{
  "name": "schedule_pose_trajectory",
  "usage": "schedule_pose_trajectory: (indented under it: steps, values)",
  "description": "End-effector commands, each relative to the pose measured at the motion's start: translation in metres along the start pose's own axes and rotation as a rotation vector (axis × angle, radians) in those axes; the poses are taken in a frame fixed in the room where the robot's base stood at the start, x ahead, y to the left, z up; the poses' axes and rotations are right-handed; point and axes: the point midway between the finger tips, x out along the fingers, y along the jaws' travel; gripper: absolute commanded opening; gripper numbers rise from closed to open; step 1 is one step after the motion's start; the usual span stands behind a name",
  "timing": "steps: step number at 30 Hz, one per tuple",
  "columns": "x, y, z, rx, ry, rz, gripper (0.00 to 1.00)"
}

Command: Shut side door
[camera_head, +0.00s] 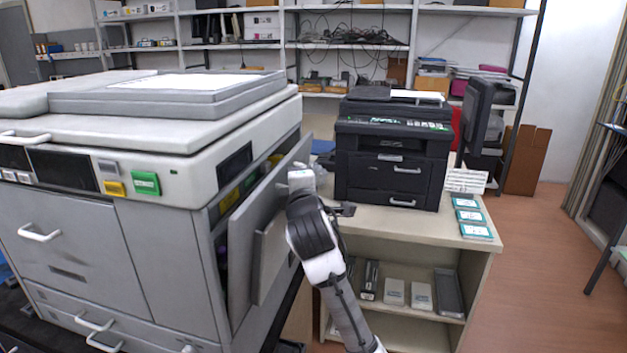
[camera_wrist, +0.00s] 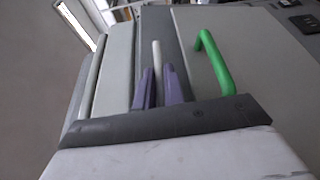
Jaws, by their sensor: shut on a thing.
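The side door (camera_head: 262,225) is a tall grey panel on the right side of the large grey copier (camera_head: 165,250). It stands ajar, with a dark gap between it and the body. My gripper (camera_wrist: 159,72) is at the door's outer side, near its upper right edge; its fingertips are hidden in the head view. In the wrist view its two purple fingers are shut around a pale bar-like handle (camera_wrist: 157,52). A green handle (camera_wrist: 214,62) stands to the right of the fingers on a grey surface; I cannot tell which part carries it.
A black printer (camera_head: 392,160) stands on a low cabinet (camera_head: 440,232) right of my arm, with flat teal-edged boxes (camera_head: 473,217) beside it. Shelves (camera_head: 340,47) line the back wall. Open floor (camera_head: 550,260) lies at the right.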

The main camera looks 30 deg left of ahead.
Motion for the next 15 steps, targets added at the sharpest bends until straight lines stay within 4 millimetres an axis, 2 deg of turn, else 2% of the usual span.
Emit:
schedule_pose_trajectory:
  steps: [1,3,15]
  values:
    - [0.002,0.007,-0.002,-0.02,-0.005,-0.003,0.0]
    - [0.005,0.009,-0.009,-0.045,-0.004,-0.014,0.0]
    - [0.015,0.013,-0.031,-0.138,-0.006,-0.054,0.0]
